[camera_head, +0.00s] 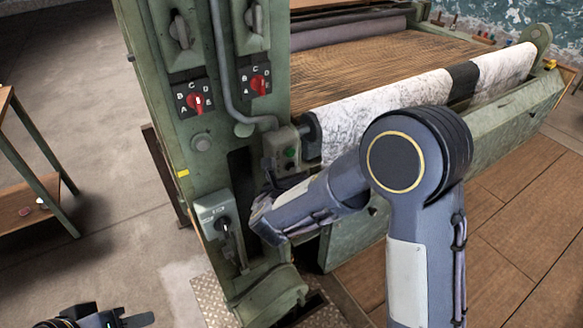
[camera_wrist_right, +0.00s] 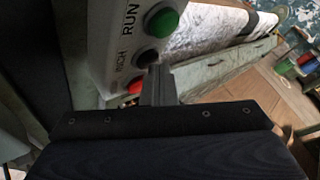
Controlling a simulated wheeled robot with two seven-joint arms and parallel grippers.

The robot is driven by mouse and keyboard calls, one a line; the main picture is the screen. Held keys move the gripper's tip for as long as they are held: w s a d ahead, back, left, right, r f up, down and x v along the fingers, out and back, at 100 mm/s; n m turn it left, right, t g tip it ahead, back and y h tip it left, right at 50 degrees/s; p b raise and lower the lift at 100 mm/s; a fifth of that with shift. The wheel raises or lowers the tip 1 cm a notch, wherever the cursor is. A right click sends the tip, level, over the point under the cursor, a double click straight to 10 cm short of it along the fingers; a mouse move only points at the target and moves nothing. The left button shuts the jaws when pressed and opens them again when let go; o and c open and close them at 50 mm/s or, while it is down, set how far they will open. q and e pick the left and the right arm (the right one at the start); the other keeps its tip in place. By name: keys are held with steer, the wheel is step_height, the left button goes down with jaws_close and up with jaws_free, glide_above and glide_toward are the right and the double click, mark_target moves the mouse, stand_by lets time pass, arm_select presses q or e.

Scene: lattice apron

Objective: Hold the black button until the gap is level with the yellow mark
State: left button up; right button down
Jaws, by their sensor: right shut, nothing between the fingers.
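The control box (camera_head: 283,150) is on the green machine frame. In the right wrist view it carries a green button (camera_wrist_right: 163,22) by RUN, a black button (camera_wrist_right: 147,57) by INCH and a red button (camera_wrist_right: 135,86). My right gripper (camera_wrist_right: 158,80) is shut and empty, its tip at the black button's lower edge; I cannot tell if it presses. A dark band (camera_head: 463,80), possibly the gap, crosses the pale patterned roll. A small yellow mark (camera_head: 183,173) is on the frame's left edge; another yellow piece (camera_head: 550,64) is at the roll's far end. My left gripper (camera_head: 120,318) is low at left, partly cut off.
Two red rotary switches (camera_head: 196,102) (camera_head: 258,84) and a grey lever switch (camera_head: 223,225) are on the frame. A wooden shelf stand (camera_head: 35,200) is at left. The floor between the stand and the machine is clear. My right arm covers part of the machine's front.

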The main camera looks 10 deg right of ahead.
steer(key=shift+s+d, duration=0.25)
steer(key=shift+s, duration=0.45)
steer(key=s, duration=0.1)
steer(key=s+d, duration=0.1)
steer(key=s, duration=0.1)
steer(key=s+b, duration=0.1)
steer(key=shift+s+d, duration=0.35)
stand_by(3.3)
steer(key=s+m, duration=0.1)
steer(key=m, duration=1.1)
steer(key=s+d+m+p, duration=0.1)
steer(key=m, duration=1.1)
steer(key=s+m+p, duration=0.1)
steer(key=m, duration=1.1)
steer(key=shift+s+d, duration=0.15)
steer(key=shift+s, duration=0.15)
